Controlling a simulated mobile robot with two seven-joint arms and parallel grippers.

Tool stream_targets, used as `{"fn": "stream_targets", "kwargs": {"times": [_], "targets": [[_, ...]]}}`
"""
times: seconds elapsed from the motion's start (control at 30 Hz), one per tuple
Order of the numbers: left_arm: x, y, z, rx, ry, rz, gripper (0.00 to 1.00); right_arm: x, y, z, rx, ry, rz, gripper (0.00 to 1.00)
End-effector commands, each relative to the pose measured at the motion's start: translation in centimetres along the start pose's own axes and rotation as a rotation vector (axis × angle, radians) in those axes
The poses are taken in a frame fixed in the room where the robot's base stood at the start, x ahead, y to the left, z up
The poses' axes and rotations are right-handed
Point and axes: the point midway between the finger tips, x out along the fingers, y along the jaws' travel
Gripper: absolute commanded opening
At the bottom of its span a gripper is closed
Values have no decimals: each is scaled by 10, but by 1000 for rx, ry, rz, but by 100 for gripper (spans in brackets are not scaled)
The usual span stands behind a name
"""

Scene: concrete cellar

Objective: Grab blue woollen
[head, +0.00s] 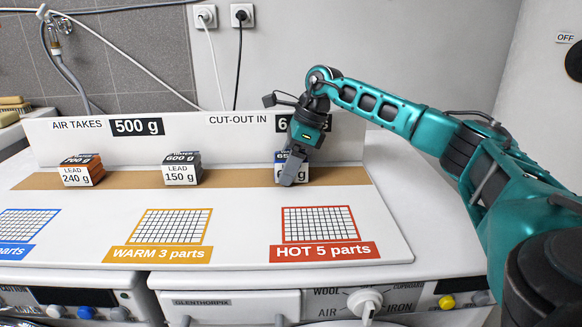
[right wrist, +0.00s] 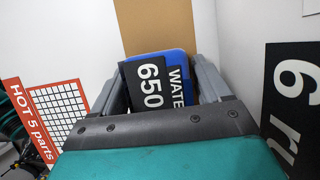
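A blue block (head: 279,158) with a white label stands on the brown strip at the right, partly hidden by my right gripper (head: 292,172). In the right wrist view the blue block (right wrist: 148,56) shows black tags reading "650" and "WATE". My right gripper (right wrist: 160,85) has one finger on each side of it, and little or no gap shows. I cannot tell whether the fingers press on it. No woollen texture can be made out. My left gripper is not in view.
On the brown strip (head: 235,177) stand an orange-sided block (head: 82,172) at the left and a dark-topped block (head: 182,170) mid-board. A white upright panel (head: 75,146) runs behind them. The white board in front bears printed blue, orange and red grids and is clear.

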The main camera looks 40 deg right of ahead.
Motion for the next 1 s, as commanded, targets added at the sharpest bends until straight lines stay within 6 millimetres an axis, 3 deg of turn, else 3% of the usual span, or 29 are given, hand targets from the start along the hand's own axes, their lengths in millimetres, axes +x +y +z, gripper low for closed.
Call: {"fn": "stream_targets", "kwargs": {"times": [0.47, 0.77, 1.0], "targets": [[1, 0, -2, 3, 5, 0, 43, 0, 0, 0, 0, 0, 0, 30], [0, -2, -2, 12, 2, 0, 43, -3, 0, 1, 0, -2, -2, 30], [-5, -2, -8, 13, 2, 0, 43, -27, 0, 12, -1, -4, -3, 30]]}}
